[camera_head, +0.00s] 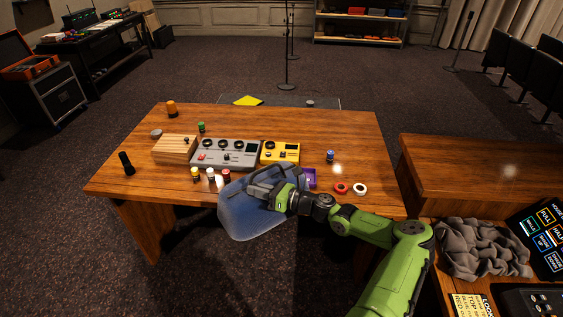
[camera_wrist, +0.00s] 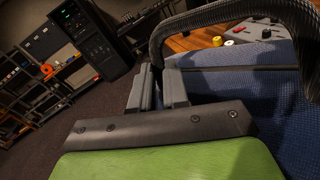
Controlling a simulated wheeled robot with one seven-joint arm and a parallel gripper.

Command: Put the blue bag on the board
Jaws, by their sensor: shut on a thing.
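The blue bag (camera_head: 248,213) hangs at the front edge of the wooden desk, tilted, with its dark handle on top. My gripper (camera_head: 276,194) is shut on the bag at its handle side. In the wrist view my gripper's fingers (camera_wrist: 160,86) are close together by the dark handle, and the blue woven side of the bag (camera_wrist: 240,115) fills the right. The wooden board (camera_head: 174,149) lies at the left of the desk, behind and left of the bag, with a small dark thing on it. The bag hides part of the desk's front edge.
A grey mixer (camera_head: 226,153) and a yellow box (camera_head: 281,152) stand right of the board. Small coloured jars stand before the mixer, including a red one (camera_head: 227,175). A purple thing (camera_head: 309,178), red roll (camera_head: 341,188) and white roll (camera_head: 360,189) lie to the right.

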